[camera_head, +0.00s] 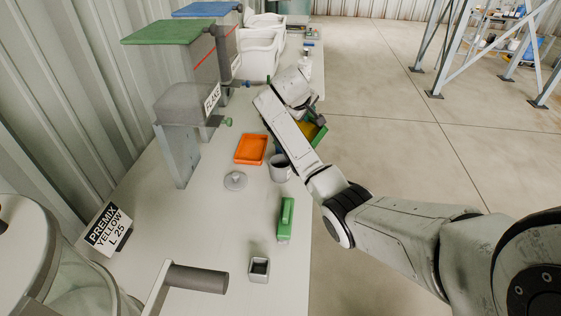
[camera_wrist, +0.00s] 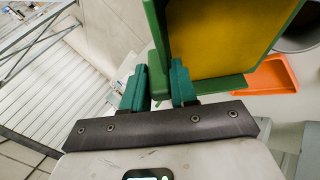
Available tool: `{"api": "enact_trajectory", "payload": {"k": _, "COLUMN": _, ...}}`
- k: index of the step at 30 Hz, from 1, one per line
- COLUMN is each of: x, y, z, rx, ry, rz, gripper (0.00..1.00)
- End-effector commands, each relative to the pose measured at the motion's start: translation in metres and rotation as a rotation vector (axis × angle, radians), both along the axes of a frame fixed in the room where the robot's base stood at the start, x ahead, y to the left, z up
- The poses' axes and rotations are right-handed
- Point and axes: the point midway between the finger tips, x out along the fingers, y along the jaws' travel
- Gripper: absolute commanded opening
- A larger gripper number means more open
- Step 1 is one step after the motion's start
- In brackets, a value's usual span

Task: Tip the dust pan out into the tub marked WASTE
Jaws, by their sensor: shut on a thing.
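The dust pan is green with a yellow layer inside, and it shows at the right edge of the bench in the head view (camera_head: 310,132), partly hidden behind my arm. In the wrist view the dust pan (camera_wrist: 220,35) fills the upper right.
An orange tray (camera_head: 251,149), a grey cup (camera_head: 280,168), a grey funnel-like lid (camera_head: 235,181), a green brush-like block (camera_head: 285,220) and a small square pot (camera_head: 259,269) stand on the bench. White tubs (camera_head: 259,54) stand at the back.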

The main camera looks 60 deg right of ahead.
Motion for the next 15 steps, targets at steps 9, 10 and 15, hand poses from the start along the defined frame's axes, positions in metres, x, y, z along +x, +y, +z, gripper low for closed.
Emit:
{"api": "enact_trajectory", "payload": {"k": 9, "x": 0.004, "y": 0.005, "z": 0.003, "rx": -0.035, "ry": 0.021, "rz": 0.003, "gripper": 0.0}}
{"api": "enact_trajectory", "payload": {"k": 10, "x": 0.005, "y": 0.007, "z": 0.004, "rx": -0.052, "ry": 0.031, "rz": 0.003, "gripper": 0.0}}
{"api": "enact_trajectory", "payload": {"k": 15, "x": 0.011, "y": 0.016, "z": 0.013, "rx": -0.145, "ry": 0.084, "rz": 0.002, "gripper": 0.0}}
